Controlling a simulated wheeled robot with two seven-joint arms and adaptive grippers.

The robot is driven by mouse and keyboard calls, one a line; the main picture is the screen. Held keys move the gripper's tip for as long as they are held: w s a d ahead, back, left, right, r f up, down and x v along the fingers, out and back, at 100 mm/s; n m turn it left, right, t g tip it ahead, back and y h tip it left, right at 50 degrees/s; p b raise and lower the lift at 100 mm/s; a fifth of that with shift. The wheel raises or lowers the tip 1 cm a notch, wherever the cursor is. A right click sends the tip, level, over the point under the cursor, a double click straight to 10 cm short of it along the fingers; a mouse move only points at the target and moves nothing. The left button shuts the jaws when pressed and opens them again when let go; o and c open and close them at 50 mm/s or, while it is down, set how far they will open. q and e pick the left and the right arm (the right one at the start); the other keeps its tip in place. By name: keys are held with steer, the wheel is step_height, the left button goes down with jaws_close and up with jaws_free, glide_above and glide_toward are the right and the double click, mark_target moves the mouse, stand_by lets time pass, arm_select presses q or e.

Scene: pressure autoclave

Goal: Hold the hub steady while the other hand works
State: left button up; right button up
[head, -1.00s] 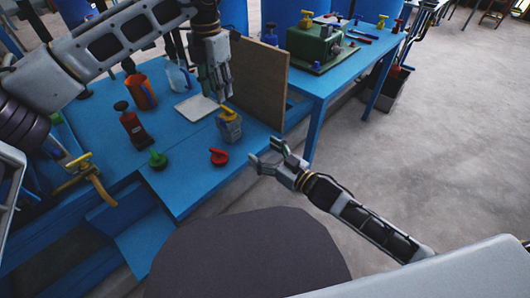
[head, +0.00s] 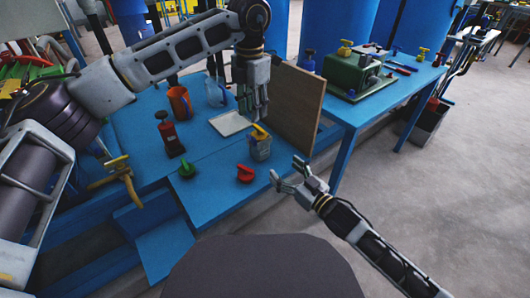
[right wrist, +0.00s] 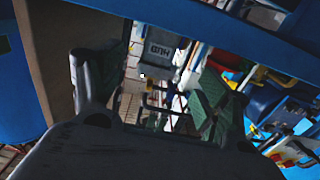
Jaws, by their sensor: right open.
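The hub (head: 261,148) is a small grey block with a yellow lever (head: 260,131) on top. It stands upright on the blue bench, near its front edge. A grey block with an upside-down HUB label (right wrist: 160,54) shows in the right wrist view, beyond my fingers. My left gripper (head: 253,115) points down just above and behind the hub; whether its fingers are apart or touch the lever is unclear. My right gripper (head: 285,175) is open and empty, in front and to the right of the hub, apart from it. Its spread fingers frame the right wrist view (right wrist: 150,95).
A red knob (head: 245,173) and a green knob (head: 187,169) lie on the bench (head: 215,200). A brown board (head: 297,108) rises right of the hub. A second bench holds a green box (head: 351,75).

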mark_target(264, 152)
steer(key=shift+x, duration=5.7)
steer(key=shift+c, duration=0.4)
